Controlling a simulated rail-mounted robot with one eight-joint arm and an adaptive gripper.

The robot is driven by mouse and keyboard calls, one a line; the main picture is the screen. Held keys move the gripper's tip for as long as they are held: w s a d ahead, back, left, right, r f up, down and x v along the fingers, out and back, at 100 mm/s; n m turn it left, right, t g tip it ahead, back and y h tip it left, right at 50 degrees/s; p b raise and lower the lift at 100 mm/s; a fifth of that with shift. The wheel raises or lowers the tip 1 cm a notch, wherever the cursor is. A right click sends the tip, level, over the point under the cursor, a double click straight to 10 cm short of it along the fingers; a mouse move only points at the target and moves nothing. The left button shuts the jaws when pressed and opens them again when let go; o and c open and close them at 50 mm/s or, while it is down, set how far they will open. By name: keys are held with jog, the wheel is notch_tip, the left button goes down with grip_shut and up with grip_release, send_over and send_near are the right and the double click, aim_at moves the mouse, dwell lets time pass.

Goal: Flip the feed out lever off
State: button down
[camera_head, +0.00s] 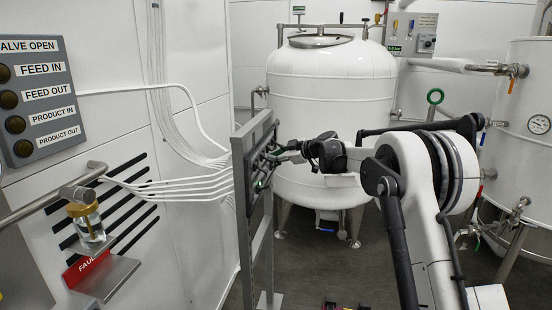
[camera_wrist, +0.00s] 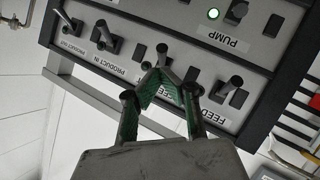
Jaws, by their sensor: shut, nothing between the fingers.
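Labels read PRODUCT OUT, PRODUCT IN and, partly covered, two starting with FEED. The FEED lever beside PRODUCT IN, apparently feed out (camera_wrist: 162,54), stands right at my fingertips; I cannot tell whether they touch. The other FEED lever (camera_wrist: 232,84) is to its right. My gripper (camera_wrist: 158,78) is shut and empty, its green fingers meeting in front of the panel. In the head view my gripper (camera_head: 272,160) is at the panel (camera_head: 243,150), its fingertips hard to make out.
The product in lever (camera_wrist: 104,34) is close on the left. A green light (camera_wrist: 213,13) glows near the PUMP label. A VALVE OPEN panel (camera_head: 40,95) with dark lamps hangs on the left wall. A white tank (camera_head: 330,100) stands behind my arm.

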jog(key=shift+r, duration=0.4)
jog(key=f+v, duration=0.1)
jog(key=v, duration=0.8)
jog(key=shift+s+d+f+b, duration=0.25)
jog(key=shift+s+d+b, duration=0.1)
jog(key=shift+d, duration=0.3)
